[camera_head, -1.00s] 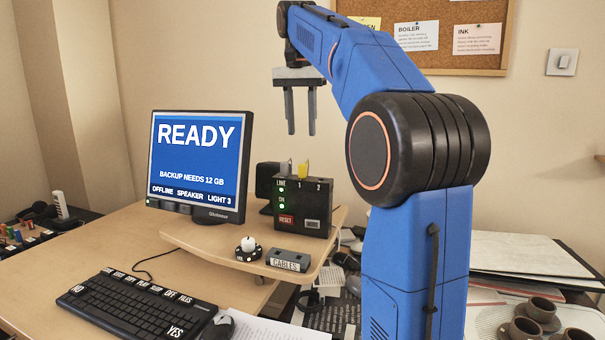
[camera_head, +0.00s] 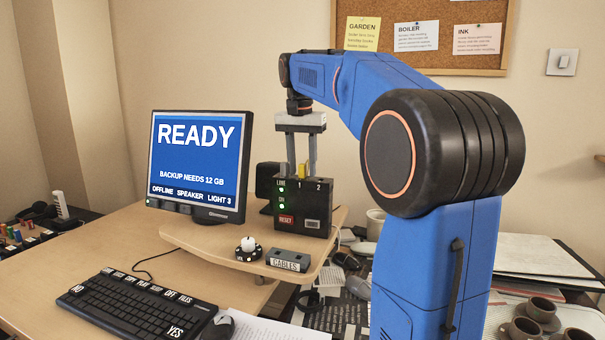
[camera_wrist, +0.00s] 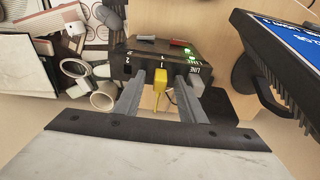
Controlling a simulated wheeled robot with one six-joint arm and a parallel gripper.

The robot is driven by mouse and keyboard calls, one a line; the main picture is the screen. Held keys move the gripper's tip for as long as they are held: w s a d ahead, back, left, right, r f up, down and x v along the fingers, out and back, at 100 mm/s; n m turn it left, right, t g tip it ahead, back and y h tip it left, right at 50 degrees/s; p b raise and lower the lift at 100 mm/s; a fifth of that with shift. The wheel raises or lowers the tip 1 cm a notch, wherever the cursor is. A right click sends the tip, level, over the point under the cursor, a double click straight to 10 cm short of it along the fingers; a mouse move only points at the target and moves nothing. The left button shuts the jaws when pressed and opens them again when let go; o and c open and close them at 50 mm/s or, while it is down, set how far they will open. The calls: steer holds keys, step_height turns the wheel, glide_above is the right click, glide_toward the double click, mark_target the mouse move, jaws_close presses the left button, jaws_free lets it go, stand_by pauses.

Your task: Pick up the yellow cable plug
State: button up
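The yellow cable plug (camera_head: 302,170) stands upright in the top of the black box with green lights (camera_head: 304,207). It also shows in the wrist view (camera_wrist: 160,88), between my two fingers. My gripper (camera_head: 301,174) points down over the box, its fingertips beside the plug at about its height. The fingers are open, with a gap on each side of the plug in the wrist view (camera_wrist: 159,78). A grey plug beside the yellow one is hard to tell from my finger now.
The monitor (camera_head: 198,165) stands left of the box. A white-topped knob (camera_head: 248,248) and the CABLES block (camera_head: 288,260) sit in front on the raised shelf (camera_head: 215,243). The keyboard (camera_head: 140,305) lies lower left. Cups (camera_head: 540,308) and clutter are at right.

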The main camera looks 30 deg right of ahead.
steer(key=shift+f, duration=0.15)
jaws_close()
